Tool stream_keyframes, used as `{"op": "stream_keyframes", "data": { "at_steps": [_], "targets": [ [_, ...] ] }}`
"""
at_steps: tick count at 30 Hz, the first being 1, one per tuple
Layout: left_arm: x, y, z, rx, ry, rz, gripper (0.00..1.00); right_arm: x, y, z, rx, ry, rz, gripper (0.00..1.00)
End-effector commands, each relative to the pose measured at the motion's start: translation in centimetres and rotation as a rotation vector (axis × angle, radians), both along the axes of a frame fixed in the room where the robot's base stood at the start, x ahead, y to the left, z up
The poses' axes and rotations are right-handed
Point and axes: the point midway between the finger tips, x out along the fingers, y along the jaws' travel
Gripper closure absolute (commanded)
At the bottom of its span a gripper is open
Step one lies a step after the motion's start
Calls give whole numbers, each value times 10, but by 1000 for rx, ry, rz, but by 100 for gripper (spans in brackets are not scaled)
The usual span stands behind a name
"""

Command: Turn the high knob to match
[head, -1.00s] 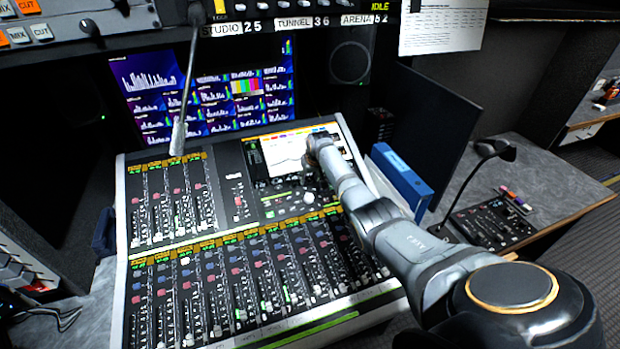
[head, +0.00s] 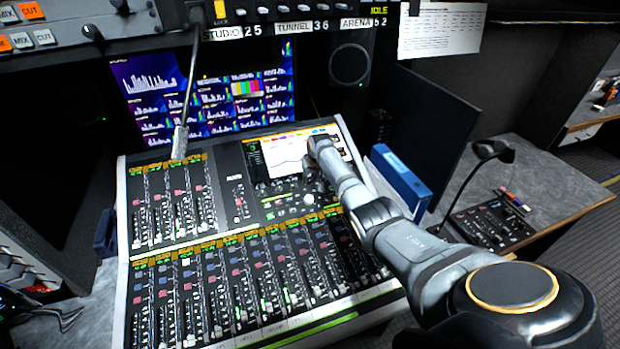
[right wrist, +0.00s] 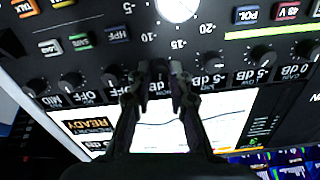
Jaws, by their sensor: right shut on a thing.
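The mixing console (head: 224,179) has a lit screen (head: 285,150) with a row of small dark knobs just below it. My right gripper (head: 315,188) is down at that row. In the right wrist view the gripper (right wrist: 158,74) has its fingertips closed around one dark knob in the row, and the fingers mostly hide it. Its pointer and its value label cannot be read. Neighbouring knobs stand close on either side, one (right wrist: 210,61) to the right and one (right wrist: 112,76) to the left. The screen (right wrist: 170,128) shows a curve and an orange READY badge (right wrist: 86,125). My left gripper is not in view.
A gooseneck microphone (head: 184,110) hangs over the console's upper left. A dark monitor (head: 430,135) and a blue binder (head: 402,180) stand right of the console, near my right arm. Faders (head: 240,285) fill the console's front. A round white knob (right wrist: 177,8) is close to the gripper.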

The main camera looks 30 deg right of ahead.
Motion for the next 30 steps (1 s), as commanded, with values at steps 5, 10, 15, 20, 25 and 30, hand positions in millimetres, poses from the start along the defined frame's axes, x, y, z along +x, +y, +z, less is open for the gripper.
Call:
{"op": "stream_keyframes", "data": {
  "at_steps": [5,10,15,20,25,30],
  "targets": [
    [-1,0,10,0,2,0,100,0,0,2,61,-14,-145,100],
    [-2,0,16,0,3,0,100,-1,0,2,123,-29,-295,100],
    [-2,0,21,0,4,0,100,-1,-1,1,182,-42,-440,100],
    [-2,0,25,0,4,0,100,-1,-1,1,232,-54,-561,100],
    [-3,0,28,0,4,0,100,-1,-1,1,276,-66,-665,100],
    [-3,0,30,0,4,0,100,-2,-1,0,305,-73,-738,100]
  ]
}}
